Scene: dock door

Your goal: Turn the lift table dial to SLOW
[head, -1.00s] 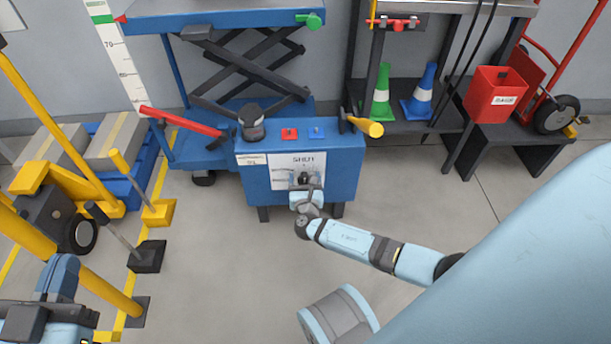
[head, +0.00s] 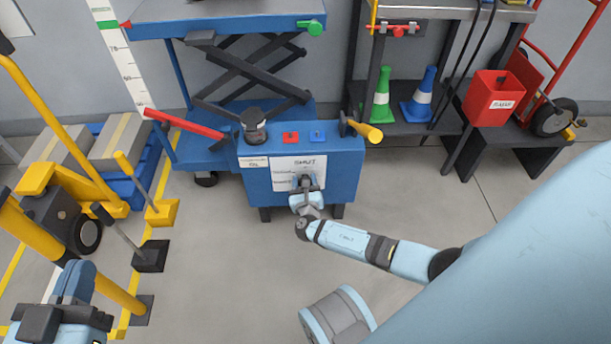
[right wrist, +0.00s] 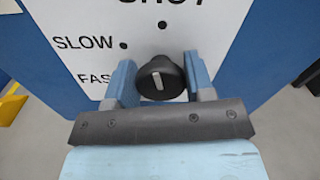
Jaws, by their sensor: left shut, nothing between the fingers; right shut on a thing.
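The black dial (right wrist: 158,80) has a white line on its face and sits on a white panel (right wrist: 85,15). The panel reads SHUT at the top, SLOW at the upper left and FAST at the lower left. The line stands nearly upright, toward the SHUT dot; which end points I cannot tell. My right gripper (right wrist: 160,84) is shut on the dial, one blue finger each side. In the head view my right gripper (head: 307,186) covers most of the dial on the blue box (head: 349,165). My left gripper (head: 76,281) is shut and empty at the lower left.
The blue lift table (head: 218,22) stands behind the box. A red lever (head: 185,124) and a yellow-handled lever (head: 365,131) flank the box top. Yellow posts and levers stand near my left gripper. Floor in front of the box is clear.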

